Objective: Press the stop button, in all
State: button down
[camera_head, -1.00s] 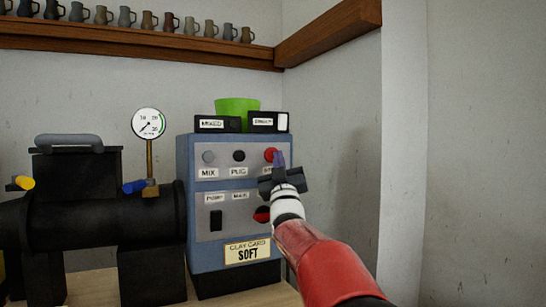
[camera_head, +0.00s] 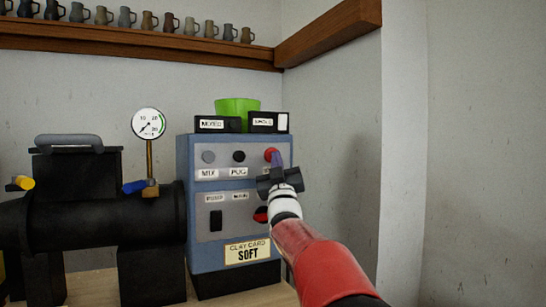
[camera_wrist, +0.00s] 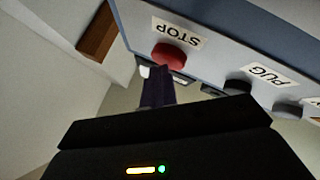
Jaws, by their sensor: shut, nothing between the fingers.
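The red stop button (camera_head: 271,154) is at the top right of the blue control box (camera_head: 183,205). In the wrist view the red button (camera_wrist: 176,57) sits beside its STOP label (camera_wrist: 180,32), which appears upside down. My gripper (camera_head: 277,160) is shut and empty. Its fingertips (camera_wrist: 157,75) are right by the red button, overlapping its lower right edge in the head view. I cannot tell whether they touch it. The gripper and wrist hide the button's label in the head view.
A grey MIX button (camera_head: 208,156) and a black PUG button (camera_head: 239,156) are left of the stop button. A black switch (camera_head: 216,220) and a red-and-black knob (camera_head: 261,214) are below. A black machine (camera_head: 110,215) stands left; a wall is right.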

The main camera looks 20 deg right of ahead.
jog(key=shift+w, duration=0.45)
dwell(0.4)
dwell(0.5)
jog(key=shift+f, duration=0.1)
jog(key=shift+s+a+f+b, duration=0.1)
jog(key=shift+s+b, duration=0.75)
jog(key=shift+b, duration=0.2)
